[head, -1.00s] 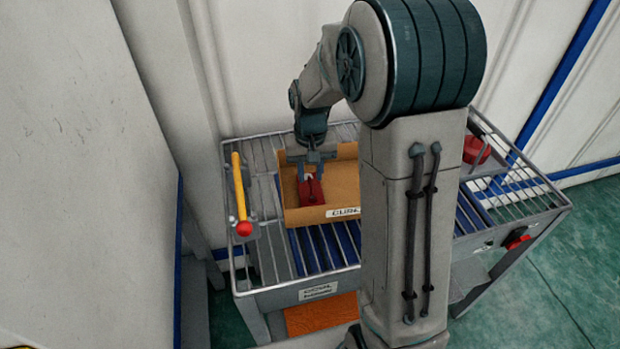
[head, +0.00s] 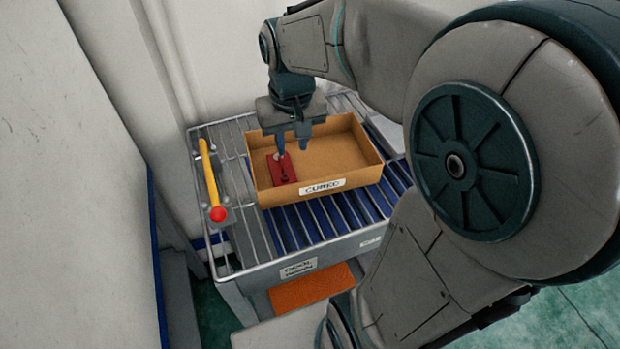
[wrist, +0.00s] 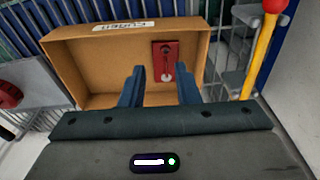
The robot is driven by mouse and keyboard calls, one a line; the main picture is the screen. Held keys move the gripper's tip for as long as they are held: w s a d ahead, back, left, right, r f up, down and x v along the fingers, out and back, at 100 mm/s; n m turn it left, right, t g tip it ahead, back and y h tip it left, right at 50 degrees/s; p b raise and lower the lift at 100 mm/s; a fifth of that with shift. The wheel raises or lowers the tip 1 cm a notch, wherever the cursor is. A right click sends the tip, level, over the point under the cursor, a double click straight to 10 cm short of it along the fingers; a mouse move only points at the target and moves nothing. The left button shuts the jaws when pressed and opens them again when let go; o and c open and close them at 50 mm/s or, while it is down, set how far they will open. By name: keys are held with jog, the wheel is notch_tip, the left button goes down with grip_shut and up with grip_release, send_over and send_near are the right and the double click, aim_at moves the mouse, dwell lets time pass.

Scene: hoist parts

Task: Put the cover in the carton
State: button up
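The carton (head: 345,190) is an open brown box with a white label on its front wall, standing on the roller table. The cover is a flat red piece (head: 286,172) lying inside the carton at its left side; it also shows in the wrist view (wrist: 166,62), with a dark round spot and a pale mark on it. My gripper (head: 292,148) is above the carton, fingers pointing down.
A yellow lever with a red knob (head: 217,213) stands left of the carton. The roller table (head: 300,225) has metal rails round it. An orange panel (head: 312,287) is below its front. A red round part (wrist: 10,95) shows at the wrist view's left edge.

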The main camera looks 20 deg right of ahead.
jog(key=s+f+t, duration=0.1)
jog(key=s, duration=0.9)
jog(key=shift+s+f+t, duration=0.15)
jog(key=shift+f+t, duration=0.15)
jog(key=shift+f, duration=0.05)
jog(key=shift+n, duration=0.3)
